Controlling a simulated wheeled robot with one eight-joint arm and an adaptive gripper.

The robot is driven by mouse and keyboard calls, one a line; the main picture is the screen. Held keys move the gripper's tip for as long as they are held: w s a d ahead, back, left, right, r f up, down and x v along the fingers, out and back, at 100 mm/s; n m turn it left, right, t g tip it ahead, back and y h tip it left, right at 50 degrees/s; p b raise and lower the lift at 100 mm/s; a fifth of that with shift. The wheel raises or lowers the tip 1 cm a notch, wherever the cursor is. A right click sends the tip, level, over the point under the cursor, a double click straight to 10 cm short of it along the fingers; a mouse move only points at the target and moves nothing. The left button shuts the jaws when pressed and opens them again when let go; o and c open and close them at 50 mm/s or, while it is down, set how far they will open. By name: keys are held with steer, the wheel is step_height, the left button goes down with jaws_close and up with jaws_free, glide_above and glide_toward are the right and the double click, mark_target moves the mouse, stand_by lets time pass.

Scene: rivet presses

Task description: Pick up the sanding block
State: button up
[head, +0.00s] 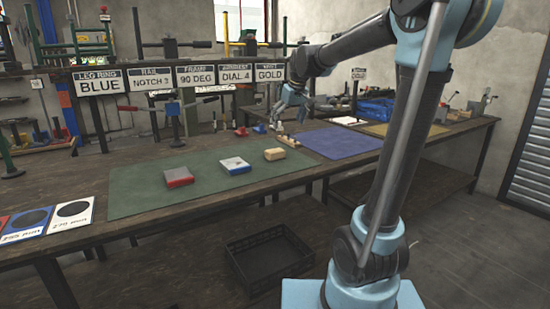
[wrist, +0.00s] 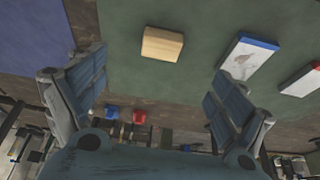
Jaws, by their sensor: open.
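A small tan block (head: 275,154), which looks like the sanding block, lies on the green mat (head: 140,190) near its right end. In the wrist view the tan block (wrist: 162,46) lies on the mat, seen beyond the gap between my two fingers. My gripper (head: 290,101) hangs above the bench, behind the block in the head view, and is apart from it. In the wrist view my gripper (wrist: 152,88) has its fingers spread wide with nothing between them.
A blue-and-white block (head: 235,166) and a red-and-grey block (head: 178,177) lie left of the tan block. A purple mat (head: 340,143) is at the right. Small red and blue items (head: 241,131) stand behind the green mat. A black crate (head: 268,262) is below on the floor.

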mark_target(275, 150)
steer(key=x, duration=0.6)
steer(key=w+a+x, duration=0.1)
steer(key=x, duration=0.5)
steer(key=r+x, duration=0.1)
steer(key=x, duration=0.4)
steer(key=shift+w+a+f, duration=0.4)
steer(key=shift+f, duration=0.05)
steer(key=c, duration=1.3)
steer(key=shift+o, duration=0.2)
steer(key=shift+r, duration=0.15)
step_height(275, 150, up, 10)
steer(key=shift+f, duration=0.1)
